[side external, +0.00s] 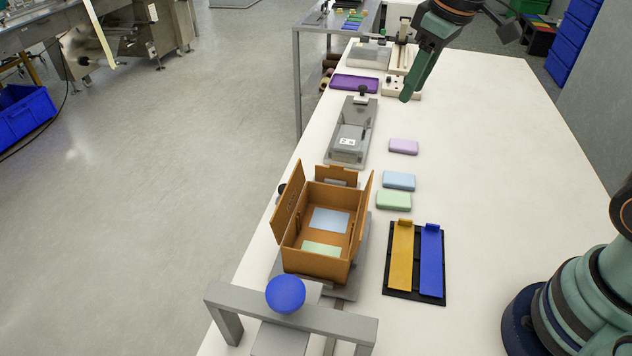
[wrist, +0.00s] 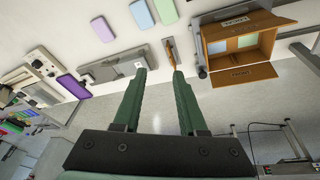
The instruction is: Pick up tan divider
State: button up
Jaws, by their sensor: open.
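The tan divider (side external: 402,255) is a flat golden-tan strip with a small raised tab at its far end. It lies in a black tray (side external: 388,290), beside a similar blue divider (side external: 431,262) on its right. My gripper (side external: 405,97) is high at the far end of the table, well away from the tray. In the wrist view its two green fingers (wrist: 159,72) are spread apart with nothing held between them. I cannot make out the tan divider in the wrist view.
An open cardboard box (side external: 345,267) holding a blue and a green pack stands left of the tray. Lilac (side external: 403,146), light blue (side external: 399,180) and green (side external: 394,200) packs lie behind the tray. A blue knob (side external: 285,294) tops a grey frame in front. The table's right side is clear.

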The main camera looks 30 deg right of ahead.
jog(key=w+a+f+n+g, duration=0.2)
jog(key=w+a+f, duration=0.15)
jog(key=w, duration=0.25)
jog(key=n+g, duration=0.1)
jog(key=n, duration=0.2)
send_over(337, 166)
notch_tip(337, 166, down, 8)
jog(key=f, duration=0.6)
jog(key=shift+s+d, duration=0.1)
jog(key=shift+d, duration=0.1)
jog(key=shift+w+a+f, duration=0.1)
jog(key=shift+w+f, duration=0.05)
jog(key=shift+f, duration=1.25)
jog(key=shift+w+a+f, duration=0.1)
jog(key=shift+f, duration=1.3)
grip_shut()
